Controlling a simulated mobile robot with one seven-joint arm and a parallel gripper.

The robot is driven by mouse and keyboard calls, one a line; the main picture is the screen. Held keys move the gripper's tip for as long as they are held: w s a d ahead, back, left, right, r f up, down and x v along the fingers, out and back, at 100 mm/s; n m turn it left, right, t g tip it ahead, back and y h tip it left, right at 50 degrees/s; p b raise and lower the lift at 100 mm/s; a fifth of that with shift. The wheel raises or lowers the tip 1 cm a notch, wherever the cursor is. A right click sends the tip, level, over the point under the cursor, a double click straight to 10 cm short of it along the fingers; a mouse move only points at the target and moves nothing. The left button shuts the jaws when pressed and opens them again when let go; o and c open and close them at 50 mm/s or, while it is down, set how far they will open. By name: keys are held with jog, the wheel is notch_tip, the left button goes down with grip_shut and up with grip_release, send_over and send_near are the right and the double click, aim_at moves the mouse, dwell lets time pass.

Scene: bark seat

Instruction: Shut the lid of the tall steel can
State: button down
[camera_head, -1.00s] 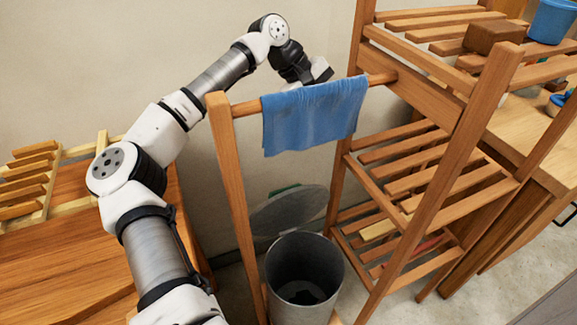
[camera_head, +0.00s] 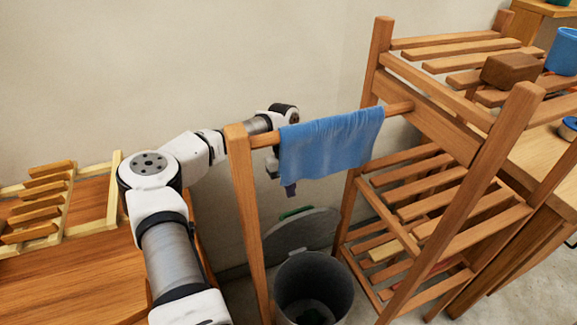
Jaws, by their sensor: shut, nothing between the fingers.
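The tall steel can (camera_head: 314,286) stands on the floor beneath the towel rail, its mouth open and its lower part cut off by the frame. Its round grey lid (camera_head: 300,231) stands raised behind the mouth, leaning towards the wall. My gripper (camera_head: 290,190) is behind the rail and the blue towel, above the lid and apart from it. Only a small dark part of it shows below the towel's left edge; the rest is hidden. The gripper is shut and holds nothing visible.
The blue towel (camera_head: 330,143) hangs on a wooden rail between a post (camera_head: 247,210) and the slatted shelf rack (camera_head: 440,160) at right. A wooden bench (camera_head: 75,275) with a slatted rack stands at left. A green thing (camera_head: 295,212) shows behind the lid.

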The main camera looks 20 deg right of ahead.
jog(key=s+p, duration=0.1)
jog(key=s, duration=0.3)
jog(key=shift+r, duration=0.1)
jog(key=shift+s, duration=0.1)
dwell(0.3)
